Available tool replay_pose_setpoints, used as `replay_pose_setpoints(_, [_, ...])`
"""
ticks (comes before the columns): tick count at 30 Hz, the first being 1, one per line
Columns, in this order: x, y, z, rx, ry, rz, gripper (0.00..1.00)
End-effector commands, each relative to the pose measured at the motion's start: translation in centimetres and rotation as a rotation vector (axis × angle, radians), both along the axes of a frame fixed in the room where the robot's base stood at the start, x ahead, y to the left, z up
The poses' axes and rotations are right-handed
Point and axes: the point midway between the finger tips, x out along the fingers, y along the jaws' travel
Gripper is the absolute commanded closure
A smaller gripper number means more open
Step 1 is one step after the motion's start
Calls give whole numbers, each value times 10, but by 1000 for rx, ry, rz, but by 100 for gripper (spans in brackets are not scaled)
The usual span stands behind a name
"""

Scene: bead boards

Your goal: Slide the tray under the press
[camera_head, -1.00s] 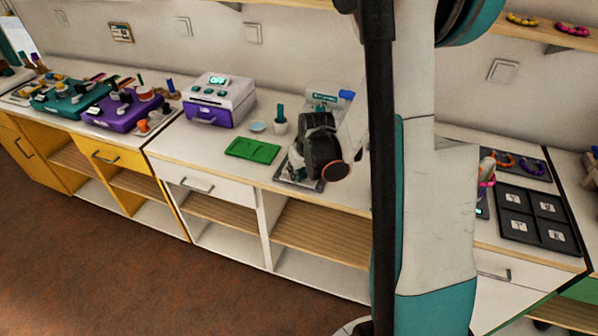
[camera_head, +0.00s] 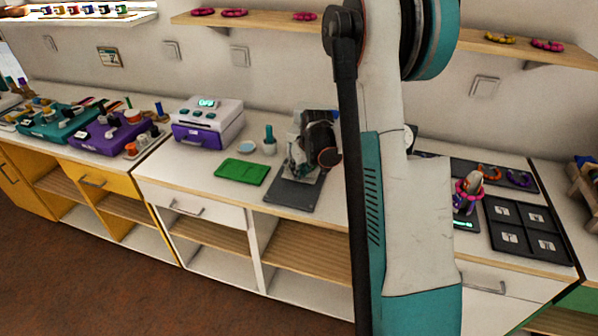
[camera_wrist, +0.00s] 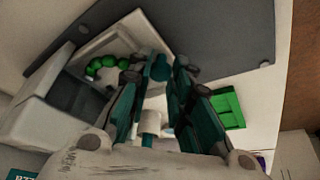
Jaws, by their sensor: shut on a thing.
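In the wrist view the pale tray (camera_wrist: 122,42) lies on the dark base plate (camera_wrist: 215,35), with a string of green beads (camera_wrist: 105,66) on it. My gripper (camera_wrist: 161,70) is shut on a teal handle at the tray's edge. The white and grey press (camera_wrist: 28,120) stands at the left, close beside the tray. How far the tray reaches under it I cannot tell. In the head view my gripper (camera_head: 318,150) is at the back of the base plate (camera_head: 292,194), hiding the tray and most of the press.
A green mat (camera_head: 242,171), a blue dish (camera_head: 246,147) and a cup (camera_head: 269,148) lie left of the plate. A purple and white machine (camera_head: 207,122) stands farther left. A black compartment tray (camera_head: 520,230) is at the right. The counter in front of the machine is clear.

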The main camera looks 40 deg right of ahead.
Motion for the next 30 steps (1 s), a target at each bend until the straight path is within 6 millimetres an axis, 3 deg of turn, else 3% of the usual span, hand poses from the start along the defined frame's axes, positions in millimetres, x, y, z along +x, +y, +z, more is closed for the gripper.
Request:
replay_pose_setpoints(1, [3,-3,2,-6,-9,-3,74])
replay_pose_setpoints(3, [3,-3,2,-6,-9,-3,60])
replay_pose_setpoints(17, [-1,-1,8,-4,-6,-2,60])
replay_pose_setpoints(30, [-28,2,73,-4,-7,-3,60])
